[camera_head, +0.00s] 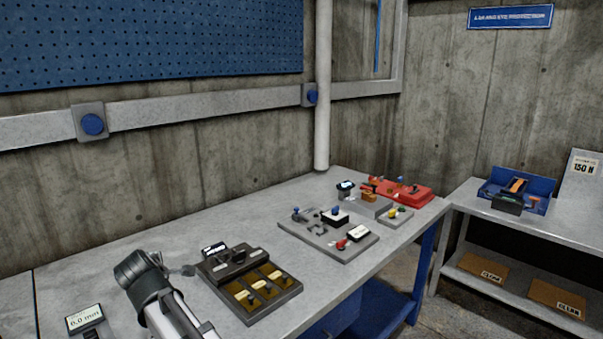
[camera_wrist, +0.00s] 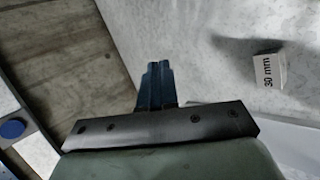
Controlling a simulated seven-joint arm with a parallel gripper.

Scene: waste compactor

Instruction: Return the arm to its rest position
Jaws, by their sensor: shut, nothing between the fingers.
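My gripper (camera_wrist: 157,70) shows in the wrist view with its two dark blue fingers pressed together and nothing between them. It is over or near the pale grey bench surface (camera_wrist: 205,70), clear of the objects in that view. The fingers cannot be made out there.
A dark tray unit (camera_head: 287,288) with brass-coloured slots lies just right of my arm. A small "0.0 mm" display (camera_head: 85,318) stands left. A white "30 mm" block (camera_wrist: 268,70) is right of the fingers. Grey control board (camera_head: 300,232), red device (camera_head: 412,190) and blue tray (camera_head: 540,190) lie farther right.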

